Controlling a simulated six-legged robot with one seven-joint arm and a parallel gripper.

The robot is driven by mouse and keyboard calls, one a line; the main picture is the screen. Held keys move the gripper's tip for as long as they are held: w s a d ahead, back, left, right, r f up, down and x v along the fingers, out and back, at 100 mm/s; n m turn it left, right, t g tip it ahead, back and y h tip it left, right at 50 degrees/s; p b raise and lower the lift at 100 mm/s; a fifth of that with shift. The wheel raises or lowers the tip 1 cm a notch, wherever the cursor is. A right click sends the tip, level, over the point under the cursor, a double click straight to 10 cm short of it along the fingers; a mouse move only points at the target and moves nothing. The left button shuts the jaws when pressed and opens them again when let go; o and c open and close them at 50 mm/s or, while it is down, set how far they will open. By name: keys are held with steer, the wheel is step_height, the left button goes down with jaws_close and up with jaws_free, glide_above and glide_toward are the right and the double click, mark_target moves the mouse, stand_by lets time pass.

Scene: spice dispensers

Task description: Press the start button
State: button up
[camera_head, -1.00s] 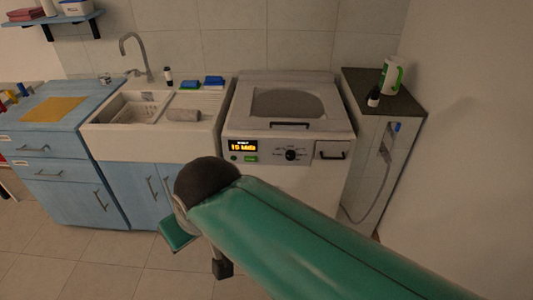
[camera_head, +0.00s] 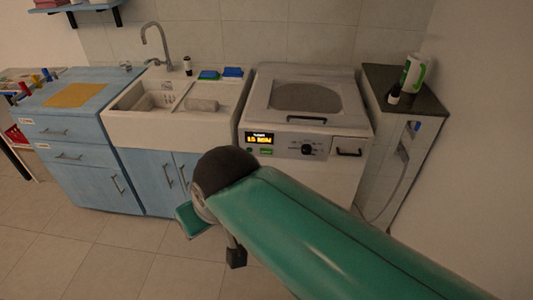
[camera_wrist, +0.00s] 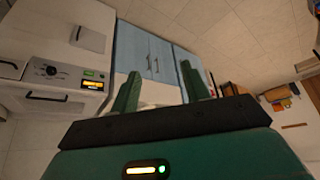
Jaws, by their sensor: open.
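A white top-lid washing machine (camera_head: 345,122) stands against the wall beside the sink in the head view. Its front panel has a lit yellow display (camera_head: 260,138), a green button (camera_head: 266,151) below it and a dark round knob (camera_head: 307,149) to the right. In the wrist view the panel is turned over, with the green button (camera_wrist: 89,74), display (camera_wrist: 92,85) and knob (camera_wrist: 51,70) at the left. My gripper (camera_wrist: 160,70) is open and empty, its fingers apart, to the right of the panel in that view and clear of it. The button's label is unreadable.
A white sink (camera_head: 150,125) and blue cabinets (camera_head: 75,155) stand left of the machine. Tiled floor (camera_head: 110,260) in front is clear.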

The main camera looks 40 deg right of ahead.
jaws_close()
stand_by(1.4)
